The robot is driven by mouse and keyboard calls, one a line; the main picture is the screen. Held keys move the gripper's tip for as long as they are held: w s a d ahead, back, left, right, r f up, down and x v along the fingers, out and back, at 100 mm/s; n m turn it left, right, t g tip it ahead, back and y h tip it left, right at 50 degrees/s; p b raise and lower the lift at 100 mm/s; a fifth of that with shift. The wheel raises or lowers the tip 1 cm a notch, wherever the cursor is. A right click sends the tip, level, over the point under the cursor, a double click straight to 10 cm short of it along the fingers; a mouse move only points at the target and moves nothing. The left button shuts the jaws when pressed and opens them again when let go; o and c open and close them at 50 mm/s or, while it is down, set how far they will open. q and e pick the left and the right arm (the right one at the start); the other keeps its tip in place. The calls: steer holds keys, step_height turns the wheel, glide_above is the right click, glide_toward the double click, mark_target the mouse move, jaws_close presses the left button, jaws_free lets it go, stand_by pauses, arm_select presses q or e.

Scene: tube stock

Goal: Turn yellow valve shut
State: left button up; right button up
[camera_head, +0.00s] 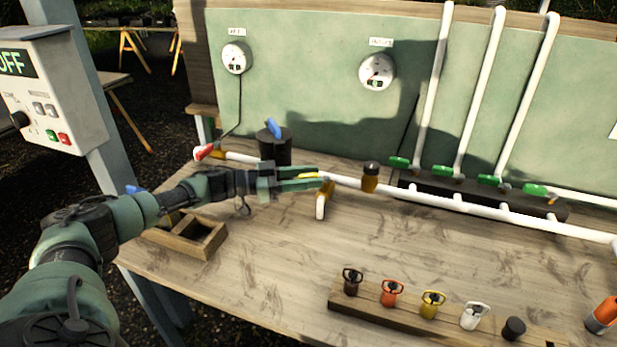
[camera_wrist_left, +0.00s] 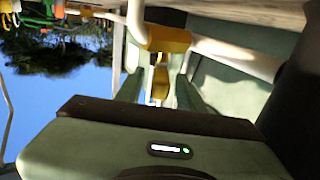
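The yellow valve sits on the white pipe near the middle of the bench. Its yellow handle (camera_head: 308,175) points left toward my left gripper (camera_head: 300,179). In the left wrist view the valve's yellow body (camera_wrist_left: 166,39) is on the pipe, and its handle (camera_wrist_left: 160,82) stands between my two green fingers. The left gripper (camera_wrist_left: 160,95) is open around the handle, with gaps visible on both sides. Contact with the handle cannot be made out. My right gripper is not in view.
A red-handled valve (camera_head: 204,152) and a dark cylinder with a blue handle (camera_head: 276,144) stand left of the gripper. Several green valves (camera_head: 489,180) line the pipe at right. A wooden rack (camera_head: 385,310) with coloured tags lies in front. The control box (camera_head: 50,90) reads OFF.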

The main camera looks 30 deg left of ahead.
mark_target(309, 175)
arm_select(q)
step_height(309, 175, up, 20)
steer(key=p, duration=0.1)
stand_by(0.4)
